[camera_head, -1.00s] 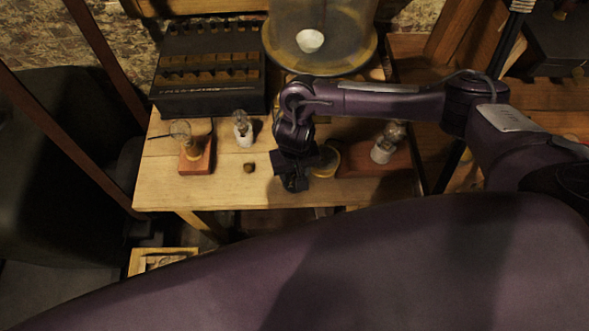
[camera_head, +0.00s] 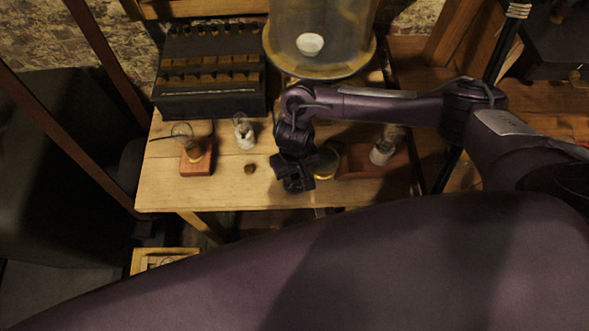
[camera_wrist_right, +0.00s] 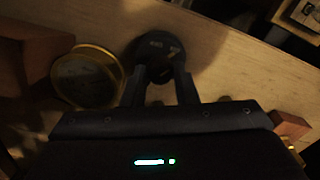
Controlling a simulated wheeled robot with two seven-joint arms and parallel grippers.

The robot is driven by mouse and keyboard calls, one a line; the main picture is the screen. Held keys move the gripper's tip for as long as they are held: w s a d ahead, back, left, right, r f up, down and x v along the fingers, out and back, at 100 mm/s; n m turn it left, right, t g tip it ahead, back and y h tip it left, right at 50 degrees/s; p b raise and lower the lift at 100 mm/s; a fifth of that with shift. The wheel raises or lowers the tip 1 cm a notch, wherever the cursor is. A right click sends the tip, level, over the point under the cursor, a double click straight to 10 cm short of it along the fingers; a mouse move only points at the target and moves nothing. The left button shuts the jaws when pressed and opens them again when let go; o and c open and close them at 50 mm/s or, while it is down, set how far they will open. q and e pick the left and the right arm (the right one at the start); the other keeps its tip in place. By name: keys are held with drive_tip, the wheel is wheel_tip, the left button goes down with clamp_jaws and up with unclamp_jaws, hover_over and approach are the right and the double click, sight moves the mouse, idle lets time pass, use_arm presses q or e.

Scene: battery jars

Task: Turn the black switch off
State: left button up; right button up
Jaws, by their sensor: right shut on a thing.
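The black switch (camera_wrist_right: 160,47) is a round dark knob on the wooden table in the right wrist view, with faint pale markings on its face. My right gripper (camera_wrist_right: 160,75) has its two fingers closed on the middle of the switch. In the head view my right gripper (camera_head: 297,184) points down at the front part of the table, and it hides the switch there. The setting of the switch cannot be read. My left gripper is not in view.
A brass-rimmed gauge (camera_wrist_right: 86,77) lies close beside the switch. On the table (camera_head: 225,195) stand a bulb on a wooden base (camera_head: 196,162), a white-based bulb (camera_head: 244,135), another bulb (camera_head: 384,148), a black slotted box (camera_head: 209,95) and a glass jar (camera_head: 322,25) with a white cup.

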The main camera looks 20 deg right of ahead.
drive_tip(key=n+p, duration=0.1)
drive_tip(key=n, duration=0.2)
drive_tip(key=shift+r+n+p, duration=0.15)
drive_tip(key=shift+n+p, duration=0.15)
drive_tip(key=shift+p, duration=0.05)
drive_tip(key=n+p, duration=0.1)
drive_tip(key=n, duration=0.2)
drive_tip(key=shift+n, duration=0.3)
drive_tip(key=n, duration=0.4)
drive_tip(key=shift+n, duration=2.3)
drive_tip(key=shift+w, duration=0.1)
drive_tip(key=o, duration=1)
